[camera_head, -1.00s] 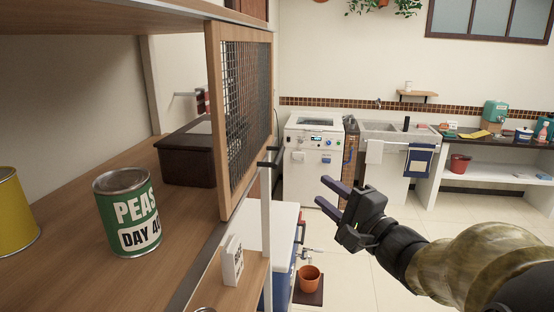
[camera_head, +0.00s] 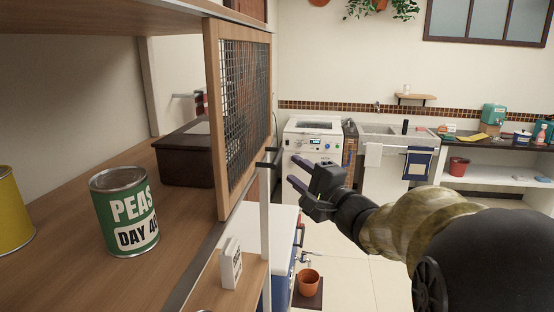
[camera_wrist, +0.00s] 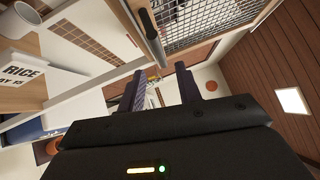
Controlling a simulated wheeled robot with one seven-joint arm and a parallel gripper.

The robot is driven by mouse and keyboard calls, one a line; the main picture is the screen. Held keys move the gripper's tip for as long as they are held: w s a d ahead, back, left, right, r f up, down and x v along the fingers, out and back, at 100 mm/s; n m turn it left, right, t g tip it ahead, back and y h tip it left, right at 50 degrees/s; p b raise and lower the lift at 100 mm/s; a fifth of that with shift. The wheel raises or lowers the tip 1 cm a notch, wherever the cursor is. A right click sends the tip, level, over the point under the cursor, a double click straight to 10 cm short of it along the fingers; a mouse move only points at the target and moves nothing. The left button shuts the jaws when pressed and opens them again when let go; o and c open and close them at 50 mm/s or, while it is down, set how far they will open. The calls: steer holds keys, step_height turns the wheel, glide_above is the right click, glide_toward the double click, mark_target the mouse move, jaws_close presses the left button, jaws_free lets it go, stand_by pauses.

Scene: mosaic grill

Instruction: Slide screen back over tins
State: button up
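The screen (camera_head: 240,110) is a wood-framed wire mesh panel at the far end of the shelf front, in front of a dark brown box. It also shows at the top of the wrist view (camera_wrist: 205,22). A green PEAS tin (camera_head: 126,210) stands upright on the wooden shelf (camera_head: 75,262) with its front uncovered. A yellow tin (camera_head: 10,212) stands left of it, cut off by the picture edge. My gripper (camera_head: 294,172) is to the right of the screen, apart from it. Its two fingers (camera_wrist: 161,88) are spread with nothing between them.
The dark brown box (camera_head: 188,155) sits on the shelf behind the screen. A small white labelled box (camera_head: 231,262) stands on a lower shelf. A white washing machine (camera_head: 314,145) is beyond the gripper. The floor at centre right is clear, with a terracotta pot (camera_head: 308,282) low down.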

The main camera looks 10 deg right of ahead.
mark_target(277, 154)
steer(key=x, duration=0.8)
steer(key=shift+w, duration=0.2)
jaws_close()
